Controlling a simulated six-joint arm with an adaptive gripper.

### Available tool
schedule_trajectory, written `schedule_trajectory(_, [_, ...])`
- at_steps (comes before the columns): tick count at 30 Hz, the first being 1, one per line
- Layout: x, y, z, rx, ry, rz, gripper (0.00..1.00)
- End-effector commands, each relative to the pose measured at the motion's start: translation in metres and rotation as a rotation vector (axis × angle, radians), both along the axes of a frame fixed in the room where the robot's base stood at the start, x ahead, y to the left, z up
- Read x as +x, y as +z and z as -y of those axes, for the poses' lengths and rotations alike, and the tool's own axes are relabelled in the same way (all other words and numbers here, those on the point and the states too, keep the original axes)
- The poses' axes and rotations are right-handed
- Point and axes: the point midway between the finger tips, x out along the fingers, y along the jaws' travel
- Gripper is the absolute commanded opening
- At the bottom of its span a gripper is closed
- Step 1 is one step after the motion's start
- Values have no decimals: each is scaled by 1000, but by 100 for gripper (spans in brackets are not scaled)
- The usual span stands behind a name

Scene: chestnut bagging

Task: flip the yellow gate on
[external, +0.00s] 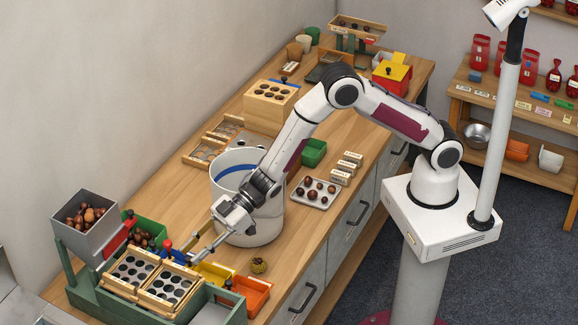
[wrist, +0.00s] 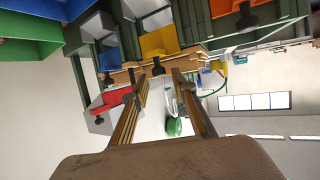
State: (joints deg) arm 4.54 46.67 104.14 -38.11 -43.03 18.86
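The yellow gate (wrist: 158,42) shows in the wrist view as a flat yellow panel with a dark knob at its edge, between blue and orange panels. In the external view the yellow panel (external: 217,273) lies beside the sorting station, partly overlapped by nearby parts. My gripper (external: 194,258) is above the bench, just left of and above the yellow panel. In the wrist view my gripper (wrist: 160,80) has its two fingers apart with nothing between them. The knob appears just beyond the fingertips; I cannot tell whether they touch.
A red panel (wrist: 112,98) and a blue panel (wrist: 108,60) are near the left finger. The orange tray (external: 250,295) lies right of the yellow one. A large white bucket (external: 262,222) stands behind my gripper. A chestnut hopper (external: 74,237) and hole trays (external: 133,268) are to the left.

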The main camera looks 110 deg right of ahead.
Motion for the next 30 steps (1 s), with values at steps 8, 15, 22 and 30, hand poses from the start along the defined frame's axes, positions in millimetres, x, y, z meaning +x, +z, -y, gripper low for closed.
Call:
schedule_trajectory(8, [-1, -3, 0, -1, 0, -5, 30])
schedule_trajectory(15, [-4, -1, 2, -1, -1, -6, 30])
schedule_trajectory(22, [-17, 4, 8, 0, -2, -7, 30])
schedule_trajectory(30, [-43, 16, 18, -2, -1, -6, 30])
